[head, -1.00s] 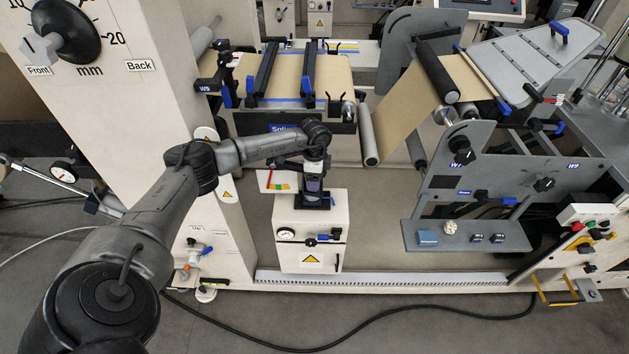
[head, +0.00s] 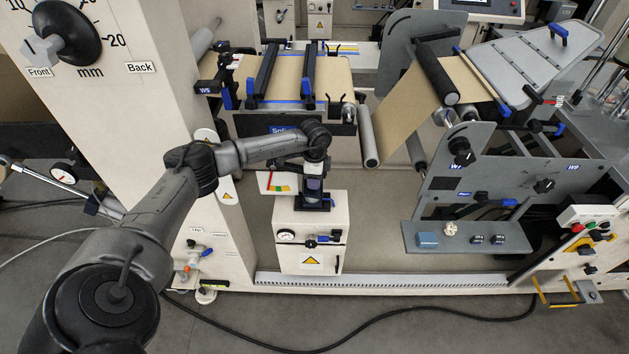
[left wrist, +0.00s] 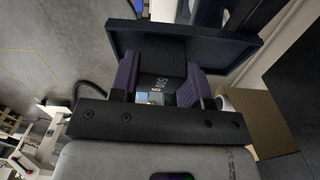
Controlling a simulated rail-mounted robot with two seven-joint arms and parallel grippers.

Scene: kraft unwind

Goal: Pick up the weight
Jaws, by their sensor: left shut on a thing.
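The weight (left wrist: 161,72) is a black block with pale figures that look like 500, seen in the left wrist view. My left gripper (left wrist: 160,88) has its purple-padded fingers shut on either side of it. A dark blue tray (left wrist: 228,50) lies just beyond the fingertips; I cannot tell whether the weight touches it. In the head view my left gripper (head: 314,192) points down over the same tray (head: 327,204), on top of a cream cabinet (head: 311,236). The weight is mostly hidden there by the gripper. My right gripper is not in view.
A coloured scale card (head: 273,182) stands left of the gripper. The splice table (head: 340,74) is behind it. A grey shelf (head: 466,249) at right holds a blue block (head: 427,239), a cream knobbed piece (head: 450,229) and two small black blocks (head: 476,240).

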